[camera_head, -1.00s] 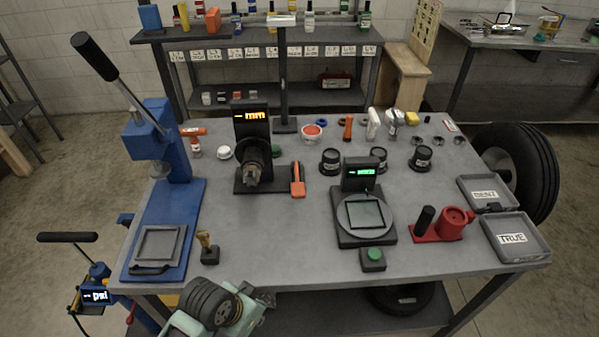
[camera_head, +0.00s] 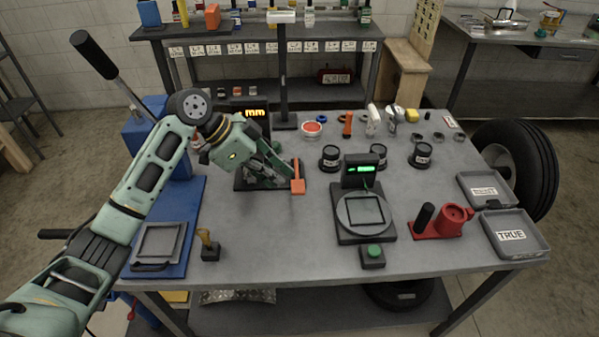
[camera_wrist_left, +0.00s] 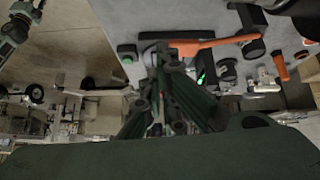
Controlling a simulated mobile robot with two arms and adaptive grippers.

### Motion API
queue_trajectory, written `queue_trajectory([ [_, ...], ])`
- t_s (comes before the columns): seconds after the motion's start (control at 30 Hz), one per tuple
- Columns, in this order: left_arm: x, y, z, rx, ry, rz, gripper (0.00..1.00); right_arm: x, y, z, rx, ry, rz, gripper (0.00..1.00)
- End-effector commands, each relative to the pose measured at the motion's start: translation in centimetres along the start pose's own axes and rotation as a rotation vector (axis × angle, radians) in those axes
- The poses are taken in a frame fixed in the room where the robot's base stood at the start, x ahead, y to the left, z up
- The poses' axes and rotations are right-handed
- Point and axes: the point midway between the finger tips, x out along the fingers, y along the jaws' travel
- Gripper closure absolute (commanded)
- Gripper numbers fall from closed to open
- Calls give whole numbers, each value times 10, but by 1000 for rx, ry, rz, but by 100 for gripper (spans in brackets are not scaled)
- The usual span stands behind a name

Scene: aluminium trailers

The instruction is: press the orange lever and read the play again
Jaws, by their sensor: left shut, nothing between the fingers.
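The orange lever (camera_head: 298,178) stands at the right side of the black play gauge on the table. It also shows in the left wrist view (camera_wrist_left: 200,46), running across the top just beyond the fingers. The gauge's display (camera_head: 254,113) shows orange "mm" letters; its digits are hidden behind my left arm. My left gripper (camera_head: 286,178) is shut and empty, its fingertips close beside the lever on its left. I cannot tell whether they touch it. My right gripper is not in view.
A scale with a green-lit display (camera_head: 360,170) stands right of the lever, with a green button (camera_head: 374,251) in front. A blue press (camera_head: 180,205) is at the left. Trays marked "TRUE" (camera_head: 515,252) and another label lie at the right edge. Black round parts (camera_head: 330,158) stand behind.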

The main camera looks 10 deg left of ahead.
Motion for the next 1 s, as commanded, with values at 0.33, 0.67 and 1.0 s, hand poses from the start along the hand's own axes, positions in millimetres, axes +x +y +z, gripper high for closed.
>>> queue_trajectory([
  [0.33, -70, -30, -43, 91, 111, 10, 100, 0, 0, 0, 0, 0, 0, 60],
  [0.67, -70, -30, -44, 93, 114, 11, 100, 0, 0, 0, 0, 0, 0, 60],
  [1.0, -33, -29, -50, 90, 114, 15, 100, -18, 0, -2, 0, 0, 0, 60],
])
